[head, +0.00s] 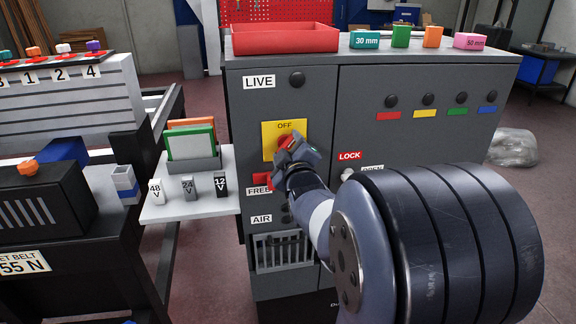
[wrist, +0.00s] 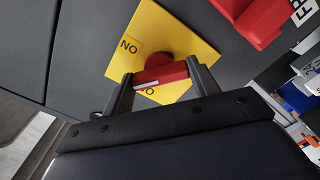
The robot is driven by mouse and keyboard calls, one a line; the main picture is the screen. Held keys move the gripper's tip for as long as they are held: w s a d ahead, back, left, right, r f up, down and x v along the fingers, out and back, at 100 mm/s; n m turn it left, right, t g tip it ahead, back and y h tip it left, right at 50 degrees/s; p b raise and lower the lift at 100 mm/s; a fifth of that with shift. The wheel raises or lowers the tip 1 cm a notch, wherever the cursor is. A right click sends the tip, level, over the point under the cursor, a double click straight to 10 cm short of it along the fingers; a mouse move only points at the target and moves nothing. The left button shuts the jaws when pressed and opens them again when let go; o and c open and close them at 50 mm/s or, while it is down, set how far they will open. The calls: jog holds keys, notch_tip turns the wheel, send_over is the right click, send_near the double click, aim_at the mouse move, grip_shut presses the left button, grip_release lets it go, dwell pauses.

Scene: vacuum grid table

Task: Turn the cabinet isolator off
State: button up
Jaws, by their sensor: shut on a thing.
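The isolator is a red rotary handle on a square yellow plate (head: 271,146), set in the front of the grey cabinet (head: 390,155). The word OFF shows at the plate's top in the head view. My gripper (head: 290,150) is at the plate and covers its lower right part. In the wrist view the red handle (wrist: 160,76) lies between the fingers of my gripper (wrist: 160,75), one at each end, and the gripper is shut on it. A white line runs along the handle. The yellow plate (wrist: 190,40) carries an ON label; another label is partly hidden by the handle.
A red FREE part (head: 263,181) is just below left of the plate. A white shelf (head: 190,205) with cards and small voltage blocks juts out left. A red tray (head: 284,38) and coloured blocks stand on the cabinet top. Buttons and LOCK label lie right.

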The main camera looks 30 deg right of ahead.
jog(key=n+b, duration=0.7)
jog(key=b, duration=0.2)
jog(key=shift+f+n+b, duration=0.1)
jog(key=shift+n+b, duration=0.2)
jog(key=shift+b, duration=0.05)
jog(key=o, duration=1)
